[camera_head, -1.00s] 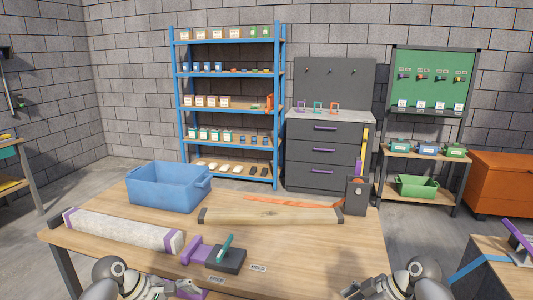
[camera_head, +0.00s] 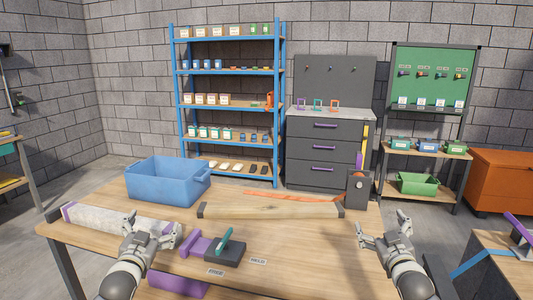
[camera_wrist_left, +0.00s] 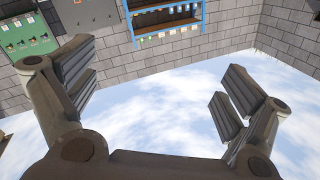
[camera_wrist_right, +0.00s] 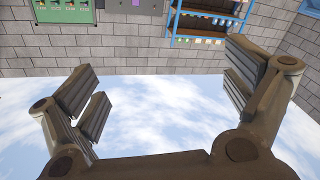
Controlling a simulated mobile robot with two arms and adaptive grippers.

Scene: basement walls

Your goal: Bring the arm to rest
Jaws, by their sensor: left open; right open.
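My left gripper (camera_head: 152,232) is open and empty in the head view, in front of the white roll with purple ends. Its spread fingers also show in the left wrist view (camera_wrist_left: 160,95), with nothing between them. My right gripper (camera_head: 384,232) is open and empty at the right front of the workbench.
The wooden workbench (camera_head: 315,255) holds a blue bin (camera_head: 167,185), a white roll (camera_head: 98,217), a wooden beam (camera_head: 270,210) and a purple-and-black tool (camera_head: 222,249). A dark upright block (camera_head: 358,192) stands at its right.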

